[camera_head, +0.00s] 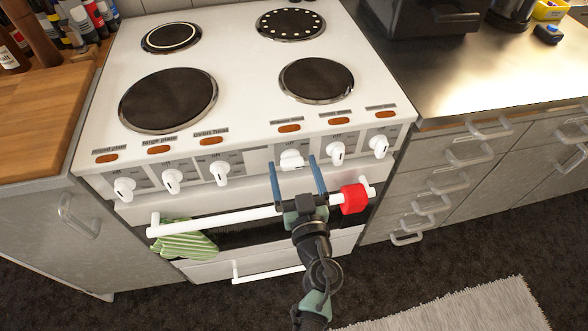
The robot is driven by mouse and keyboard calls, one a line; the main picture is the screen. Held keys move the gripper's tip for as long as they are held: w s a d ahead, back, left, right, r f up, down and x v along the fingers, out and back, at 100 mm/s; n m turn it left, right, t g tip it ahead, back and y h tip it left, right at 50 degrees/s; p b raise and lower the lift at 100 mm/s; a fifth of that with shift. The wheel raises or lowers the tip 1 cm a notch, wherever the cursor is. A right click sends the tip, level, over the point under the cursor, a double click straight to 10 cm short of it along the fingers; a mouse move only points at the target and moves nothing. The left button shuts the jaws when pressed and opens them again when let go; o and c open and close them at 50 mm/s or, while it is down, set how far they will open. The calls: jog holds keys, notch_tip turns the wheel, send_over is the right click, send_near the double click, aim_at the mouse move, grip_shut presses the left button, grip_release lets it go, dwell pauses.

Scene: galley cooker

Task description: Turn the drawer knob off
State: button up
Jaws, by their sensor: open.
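The cooker (232,50) is white, with a row of several white knobs on its front panel. The small labels above them are too blurred to tell for sure which one says drawer. My gripper (292,161) is open, with two blue fingers pointing at the panel. The fourth knob from the left (291,159) shows between the fingertips, with a gap on each side. It looks wider and turned more sideways than the other knobs. Whether the fingertips reach past its face is hard to tell. Nothing is held.
A white oven rail (215,222) runs below the knobs, close to my gripper. A green striped cloth (185,240) hangs on its left, and a red item (354,199) sits on its right. Neighbouring knobs (336,153) flank my fingers. Steel drawers with handles (458,183) stand right.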

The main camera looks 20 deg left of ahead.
jog(key=c, duration=1.4)
jog(key=shift+o, duration=0.2)
jog(key=n+p, duration=0.2)
jog(key=n, duration=0.1)
jog(key=shift+r+n, duration=0.1)
jog(key=shift+n, duration=0.3)
jog(key=n, duration=0.4)
jog(key=shift+n+p, duration=0.3)
jog(key=n, duration=0.4)
jog(key=shift+n, duration=0.3)
jog(key=n, duration=0.4)
jog(key=shift+n+b, duration=0.4)
